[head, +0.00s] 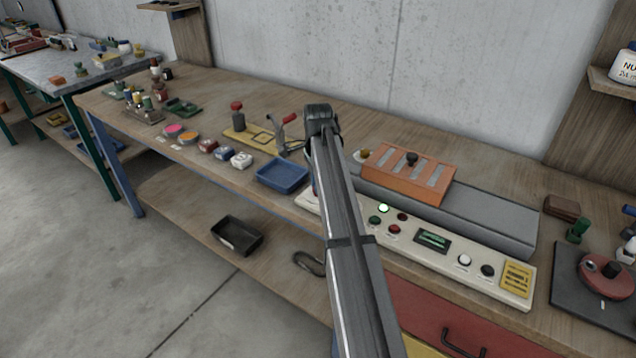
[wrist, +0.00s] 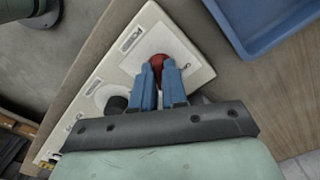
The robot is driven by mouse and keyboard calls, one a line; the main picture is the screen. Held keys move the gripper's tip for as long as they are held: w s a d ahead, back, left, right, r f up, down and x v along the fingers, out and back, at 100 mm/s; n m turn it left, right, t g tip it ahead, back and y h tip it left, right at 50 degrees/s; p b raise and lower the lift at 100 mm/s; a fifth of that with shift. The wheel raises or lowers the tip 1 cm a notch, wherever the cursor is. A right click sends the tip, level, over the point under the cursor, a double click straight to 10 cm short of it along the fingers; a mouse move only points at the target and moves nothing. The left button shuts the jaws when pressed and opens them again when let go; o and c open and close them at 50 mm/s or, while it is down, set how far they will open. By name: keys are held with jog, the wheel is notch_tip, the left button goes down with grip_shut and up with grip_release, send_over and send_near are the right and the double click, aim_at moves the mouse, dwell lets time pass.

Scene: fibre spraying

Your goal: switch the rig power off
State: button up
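The cream control panel (head: 470,263) lies along the bench's front edge. My arm hides its left end in the head view. In the wrist view that end of the panel (wrist: 130,58) carries a red part (wrist: 157,62) beside a label too blurred to read surely. My gripper (wrist: 160,74) has its blue fingertips at the red part, which partly shows between them. The fingers are close together. Whether they press on it or stand just around it cannot be told. My gripper is hidden behind the arm in the head view.
A black knob (wrist: 117,103) on a pale disc sits near the fingers. A blue tray (head: 282,174) is left of the panel. An orange block (head: 408,178) stands behind.

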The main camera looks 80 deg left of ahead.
grip_shut()
jog(key=shift+n, duration=0.4)
jog(key=n, duration=0.5)
jog(key=shift+d+n, duration=0.1)
jog(key=shift+n, duration=0.2)
jog(key=n, duration=0.3)
jog(key=shift+w+n, duration=0.1)
jog(key=shift+n, duration=2.1)
jog(key=o, duration=0.5)
grip_release()
